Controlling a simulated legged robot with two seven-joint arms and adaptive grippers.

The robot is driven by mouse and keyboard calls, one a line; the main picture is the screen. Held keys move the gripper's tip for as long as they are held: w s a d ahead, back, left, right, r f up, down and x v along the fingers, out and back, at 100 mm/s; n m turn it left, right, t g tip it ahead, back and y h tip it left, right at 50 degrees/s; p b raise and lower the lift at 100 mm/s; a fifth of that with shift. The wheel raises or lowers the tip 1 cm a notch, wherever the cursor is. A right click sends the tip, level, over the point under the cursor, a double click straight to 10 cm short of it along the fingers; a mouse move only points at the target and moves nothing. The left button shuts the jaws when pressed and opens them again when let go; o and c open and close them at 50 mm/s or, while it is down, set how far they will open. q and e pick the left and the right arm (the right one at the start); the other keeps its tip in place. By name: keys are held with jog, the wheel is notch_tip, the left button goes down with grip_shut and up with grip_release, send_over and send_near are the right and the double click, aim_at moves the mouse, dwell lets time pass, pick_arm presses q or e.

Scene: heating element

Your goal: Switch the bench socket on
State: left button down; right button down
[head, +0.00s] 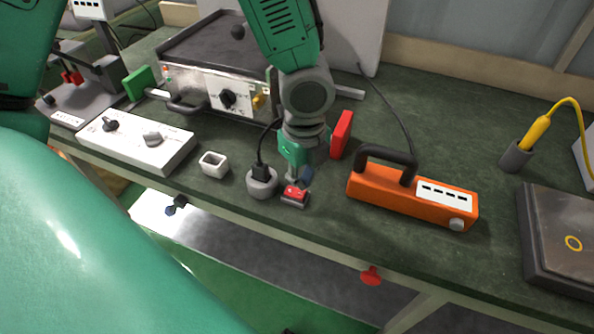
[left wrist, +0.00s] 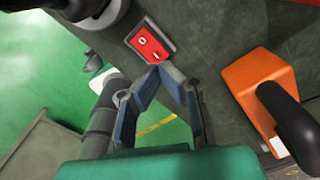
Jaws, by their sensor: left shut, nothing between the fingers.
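The bench socket (head: 262,185) is a round grey unit with a black plug in it, near the bench's front edge. Just right of it is a red rocker switch (head: 295,193) on a dark base. In the left wrist view the red switch (left wrist: 148,43) shows two white marks; I cannot tell which side is pressed. My left gripper (head: 302,178) points down right at the switch, partly covering its back. Its fingertips (left wrist: 160,68) are together and empty, at the switch's near edge; contact is unclear. My right gripper is not in view.
An orange unit with a black handle (head: 405,197) stands right of the gripper. A hotplate box (head: 215,85) stands behind. A grey plate (head: 560,235) is far right.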

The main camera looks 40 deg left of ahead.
aim_at(301, 193)
pick_arm(q)
jog(key=shift+a+f, duration=0.3)
jog(key=shift+f, duration=0.05)
jog(key=shift+d+f+b, duration=0.2)
jog(key=shift+f+b, duration=0.1)
jog(key=shift+b, duration=0.05)
jog(key=shift+a+f, duration=0.1)
jog(key=shift+f, duration=0.25)
jog(key=shift+f+b, duration=0.5)
jog(key=shift+f, duration=0.05)
dwell(0.5)
notch_tip(301, 193, up, 7)
jog(key=p, duration=0.8)
jog(key=shift+r, duration=0.1)
dwell(0.4)
